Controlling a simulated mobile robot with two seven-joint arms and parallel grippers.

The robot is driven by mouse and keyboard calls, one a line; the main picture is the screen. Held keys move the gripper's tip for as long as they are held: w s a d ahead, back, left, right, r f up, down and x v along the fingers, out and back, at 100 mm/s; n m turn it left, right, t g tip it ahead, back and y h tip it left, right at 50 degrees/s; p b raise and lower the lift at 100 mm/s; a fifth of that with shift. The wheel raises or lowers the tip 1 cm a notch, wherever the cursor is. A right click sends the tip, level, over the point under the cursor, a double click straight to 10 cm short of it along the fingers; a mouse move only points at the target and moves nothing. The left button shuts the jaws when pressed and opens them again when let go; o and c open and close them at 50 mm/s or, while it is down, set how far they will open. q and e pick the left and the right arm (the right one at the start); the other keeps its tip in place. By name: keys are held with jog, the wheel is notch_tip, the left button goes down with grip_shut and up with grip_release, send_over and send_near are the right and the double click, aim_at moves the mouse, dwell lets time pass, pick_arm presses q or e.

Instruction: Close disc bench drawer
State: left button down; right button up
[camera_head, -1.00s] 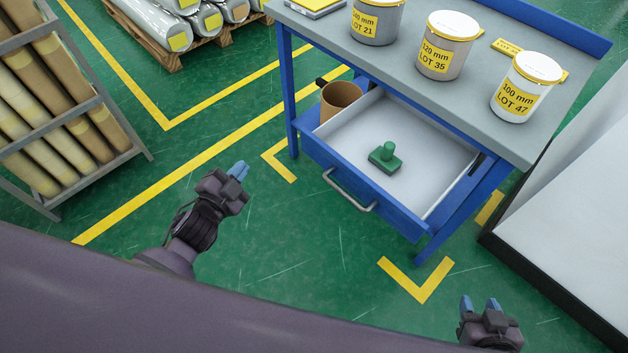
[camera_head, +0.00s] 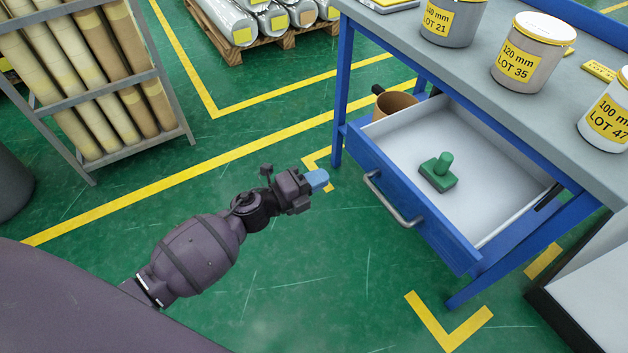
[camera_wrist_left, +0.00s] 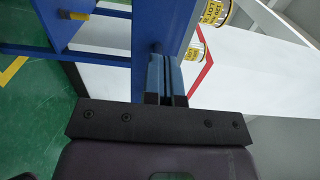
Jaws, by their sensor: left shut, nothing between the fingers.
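The blue bench (camera_head: 343,95) has a drawer (camera_head: 412,203) that stands pulled out, with a grey bar handle (camera_head: 392,200) on its blue front. A green stamp-like block (camera_head: 438,178) lies on the white drawer floor. My left gripper (camera_head: 318,180) is shut and empty, to the left of the drawer front and apart from the handle in the head view. In the left wrist view, the shut blue fingers (camera_wrist_left: 166,78) point towards blue bench parts; I cannot tell if they touch. My right gripper is out of view.
Several tubs, such as the LOT 35 tub (camera_head: 532,52), stand on the grey bench top. A brown cylinder (camera_head: 396,104) sits behind the drawer. A rack of rolls (camera_head: 95,85) stands at the left. Green floor (camera_head: 300,270) is open before the drawer.

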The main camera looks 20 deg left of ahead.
aim_at(365, 158)
pick_arm(q)
jog(key=x, duration=0.4)
jog(key=b+x, duration=0.1)
jog(key=x, duration=0.3)
jog(key=shift+w+d+f, duration=0.1)
jog(key=shift+f, duration=0.1)
jog(key=shift+w+d, duration=0.4)
jog(key=shift+w, duration=0.1)
jog(key=shift+w+d+r, duration=0.1)
jog(key=shift+w+r, duration=0.05)
jog(key=shift+w, duration=0.05)
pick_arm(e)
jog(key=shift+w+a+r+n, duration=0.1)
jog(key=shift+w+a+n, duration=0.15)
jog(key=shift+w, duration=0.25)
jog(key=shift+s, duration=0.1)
